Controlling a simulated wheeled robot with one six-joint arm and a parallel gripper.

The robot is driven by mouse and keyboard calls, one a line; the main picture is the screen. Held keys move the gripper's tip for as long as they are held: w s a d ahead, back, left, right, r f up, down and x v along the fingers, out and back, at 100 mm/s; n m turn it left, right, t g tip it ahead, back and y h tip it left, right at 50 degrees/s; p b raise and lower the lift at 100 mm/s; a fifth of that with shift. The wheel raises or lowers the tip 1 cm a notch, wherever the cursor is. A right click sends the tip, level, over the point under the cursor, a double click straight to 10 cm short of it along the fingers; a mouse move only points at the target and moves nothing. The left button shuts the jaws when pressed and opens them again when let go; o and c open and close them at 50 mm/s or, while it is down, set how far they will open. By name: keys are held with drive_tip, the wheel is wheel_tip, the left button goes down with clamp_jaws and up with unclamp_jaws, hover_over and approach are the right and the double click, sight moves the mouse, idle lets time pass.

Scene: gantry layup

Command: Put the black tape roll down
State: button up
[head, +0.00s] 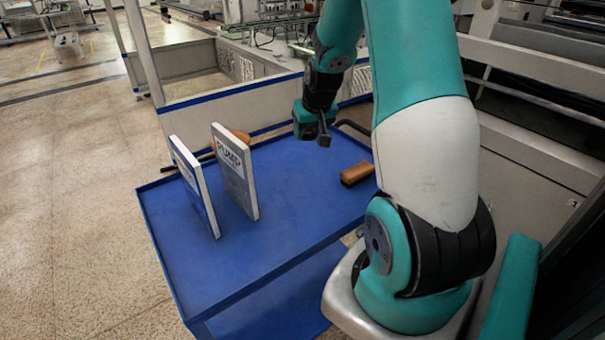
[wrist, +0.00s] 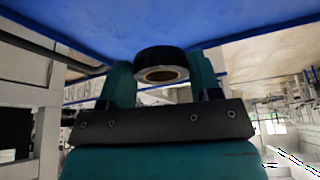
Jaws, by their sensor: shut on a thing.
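The black tape roll (wrist: 160,55) shows in the wrist view between the two teal fingers of my gripper (wrist: 162,78). Its pale inner core faces the camera. My gripper is shut on it. In the head view my gripper (head: 314,128) hangs over the back part of the blue cart top (head: 285,225). I cannot clearly make out the tape roll there. In the wrist view the blue surface lies beyond the roll, and a gap seems to show between them, though its size is hard to tell.
Two upright books, one at the left (head: 193,186) and one beside it (head: 235,172), stand on the cart. An orange-brown thing (head: 243,136) is partly hidden behind them. A brown block-like thing (head: 356,173) lies right of centre. The cart's front middle is clear.

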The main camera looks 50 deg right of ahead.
sight(309, 177)
wheel_tip(309, 177, down, 13)
drive_tip(key=shift+f, duration=0.1)
idle(0.4)
drive_tip(key=shift+s+a+f+b, duration=0.2)
drive_tip(key=shift+f+b, duration=0.15)
drive_tip(key=shift+f, duration=0.2)
drive_tip(key=o, duration=0.9)
drive_tip(key=shift+c, duration=0.2)
drive_tip(key=shift+o, duration=0.6)
drive_tip(key=shift+d+r, duration=0.1)
drive_tip(key=shift+r, duration=0.15)
drive_tip(key=v, duration=1.2)
drive_tip(key=shift+r+p, duration=0.35)
drive_tip(key=shift+p, duration=0.05)
drive_tip(key=shift+w, duration=0.1)
